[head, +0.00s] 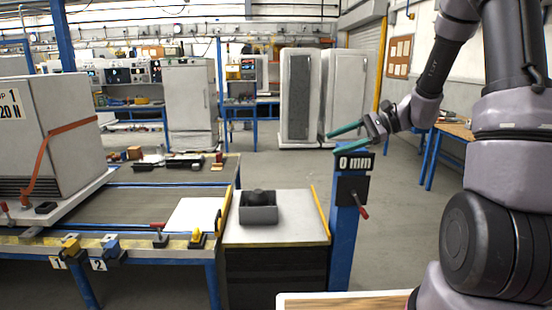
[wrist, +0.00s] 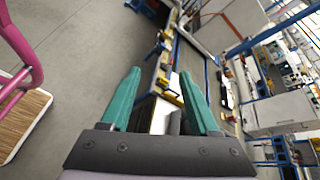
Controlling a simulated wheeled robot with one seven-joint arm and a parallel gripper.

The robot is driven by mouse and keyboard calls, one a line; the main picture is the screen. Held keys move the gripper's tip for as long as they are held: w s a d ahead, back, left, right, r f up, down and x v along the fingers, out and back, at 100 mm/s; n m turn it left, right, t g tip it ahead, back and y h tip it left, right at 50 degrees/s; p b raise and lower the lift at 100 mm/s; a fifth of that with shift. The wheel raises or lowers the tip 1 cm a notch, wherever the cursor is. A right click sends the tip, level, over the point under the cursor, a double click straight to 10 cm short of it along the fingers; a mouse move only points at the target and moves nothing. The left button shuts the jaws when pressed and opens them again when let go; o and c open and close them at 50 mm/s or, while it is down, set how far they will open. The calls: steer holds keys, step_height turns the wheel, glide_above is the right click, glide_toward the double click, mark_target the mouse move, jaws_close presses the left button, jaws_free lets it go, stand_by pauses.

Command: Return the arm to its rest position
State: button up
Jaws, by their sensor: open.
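My gripper (head: 344,137) has two teal fingers and is in the right half of the head view. It points left, in front of or over the top of a blue post with a "0 mm" sign (head: 354,163); I cannot tell whether it touches the post. In the wrist view the fingers of my gripper (wrist: 160,76) stand apart with nothing between them. My grey and black arm reaches in from the right, bent at the elbow.
A red-handled lever (head: 362,211) is on the post. A workbench (head: 130,205) bears a large strapped box (head: 65,130). Tall white cabinets (head: 298,98) stand behind. Floor right of the post is open.

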steer(key=s+d+r+n+t+h, duration=0.3)
steer(key=s+r+h, duration=0.2)
steer(key=s+r, duration=0.2)
steer(key=s+d+r+n+t+h, duration=0.3)
steer(key=s+r+h, duration=0.3)
steer(key=s, duration=0.6)
steer(key=shift+s+d+r+n, duration=0.25)
steer(key=shift+d+r+n, duration=0.2)
steer(key=shift+n, duration=0.35)
stand_by(0.7)
